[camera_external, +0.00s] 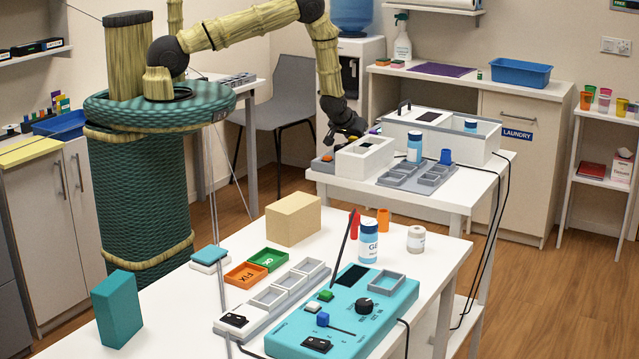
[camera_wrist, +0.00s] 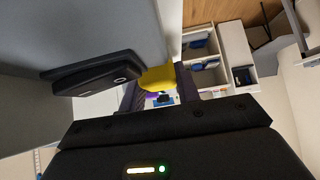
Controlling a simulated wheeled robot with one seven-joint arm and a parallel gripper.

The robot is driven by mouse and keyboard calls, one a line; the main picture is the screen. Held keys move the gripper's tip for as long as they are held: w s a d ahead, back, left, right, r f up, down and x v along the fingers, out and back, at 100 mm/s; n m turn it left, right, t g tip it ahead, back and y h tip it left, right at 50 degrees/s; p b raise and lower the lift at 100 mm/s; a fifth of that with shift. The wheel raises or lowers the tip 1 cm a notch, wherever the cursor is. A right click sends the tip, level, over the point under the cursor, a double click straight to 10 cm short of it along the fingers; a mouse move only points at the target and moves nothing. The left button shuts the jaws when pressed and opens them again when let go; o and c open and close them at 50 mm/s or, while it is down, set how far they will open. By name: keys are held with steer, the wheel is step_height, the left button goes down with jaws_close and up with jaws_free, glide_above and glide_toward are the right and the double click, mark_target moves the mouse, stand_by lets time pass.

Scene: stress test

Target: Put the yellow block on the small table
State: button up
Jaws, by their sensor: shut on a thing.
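My gripper (camera_external: 345,135) is at the left end of the further white table (camera_external: 455,192), next to a white box-shaped device (camera_external: 365,157). In the wrist view, my gripper (camera_wrist: 159,97) is shut on a yellow block (camera_wrist: 158,77), which shows between its dark fingers. In the external view the block is mostly hidden by the gripper, and I cannot tell whether it touches anything below. I cannot tell which surface is the small table.
The further table also carries a grey tray (camera_external: 397,184), a blue-capped bottle (camera_external: 414,147) and a long white bin (camera_external: 455,142). The nearer table holds a teal device (camera_external: 345,318), a tan block (camera_external: 293,219) and small trays. A grey chair (camera_external: 277,115) stands behind.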

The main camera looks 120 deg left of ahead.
steer(key=shift+f, duration=0.15)
steer(key=o, duration=1)
steer(key=shift+r, duration=0.25)
steer(key=shift+d+r, duration=0.1)
steer(key=shift+d, duration=0.1)
steer(key=b+v, duration=0.3)
steer(key=v, duration=0.8)
steer(key=shift+d+r, duration=0.15)
